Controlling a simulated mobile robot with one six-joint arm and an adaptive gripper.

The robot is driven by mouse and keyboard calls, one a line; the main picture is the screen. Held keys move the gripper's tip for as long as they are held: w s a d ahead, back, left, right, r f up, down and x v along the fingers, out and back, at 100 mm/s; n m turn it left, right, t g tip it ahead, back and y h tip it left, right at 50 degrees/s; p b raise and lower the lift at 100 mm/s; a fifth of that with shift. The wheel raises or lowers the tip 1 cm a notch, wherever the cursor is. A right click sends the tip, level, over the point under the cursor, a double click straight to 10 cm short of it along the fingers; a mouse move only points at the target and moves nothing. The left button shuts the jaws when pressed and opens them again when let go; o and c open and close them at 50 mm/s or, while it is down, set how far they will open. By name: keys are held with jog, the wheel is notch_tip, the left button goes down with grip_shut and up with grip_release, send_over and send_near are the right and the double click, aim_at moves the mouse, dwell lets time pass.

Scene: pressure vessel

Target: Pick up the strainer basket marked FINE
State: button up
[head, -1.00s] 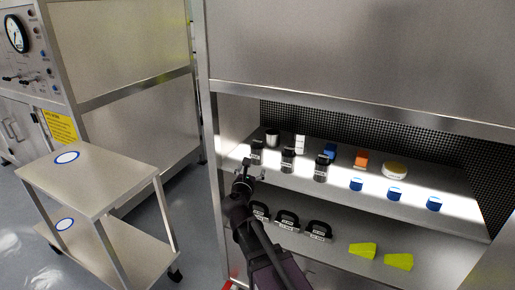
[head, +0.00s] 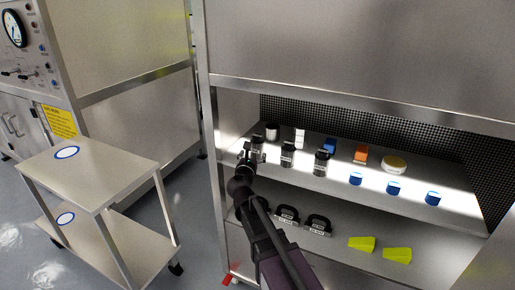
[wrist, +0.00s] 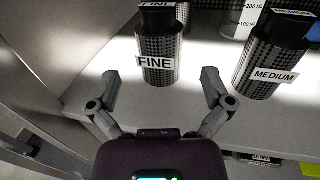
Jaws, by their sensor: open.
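The strainer basket marked FINE (wrist: 158,48) is a dark perforated cylinder with a white label. It stands upright on the upper shelf, straight ahead in the wrist view. In the head view the FINE basket (head: 259,144) is the leftmost of three, partly hidden by my gripper. My gripper (wrist: 159,84) is open and empty, its two fingers spread to either side just short of the basket and not touching it. In the head view my gripper (head: 250,155) is at the front left of the shelf.
The MEDIUM basket (wrist: 268,58) stands close on the right, and a third basket (head: 321,162) stands beyond it. The cabinet's side wall is near on the left. Black handled pieces (head: 318,225) and yellow wedges (head: 397,254) lie on the lower shelf.

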aim_at(256, 148)
jog(key=shift+x, duration=1.7)
jog(key=shift+w, duration=0.1)
jog(key=shift+x, duration=2.55)
jog(key=shift+r, duration=0.15)
jog(key=c, duration=1.1)
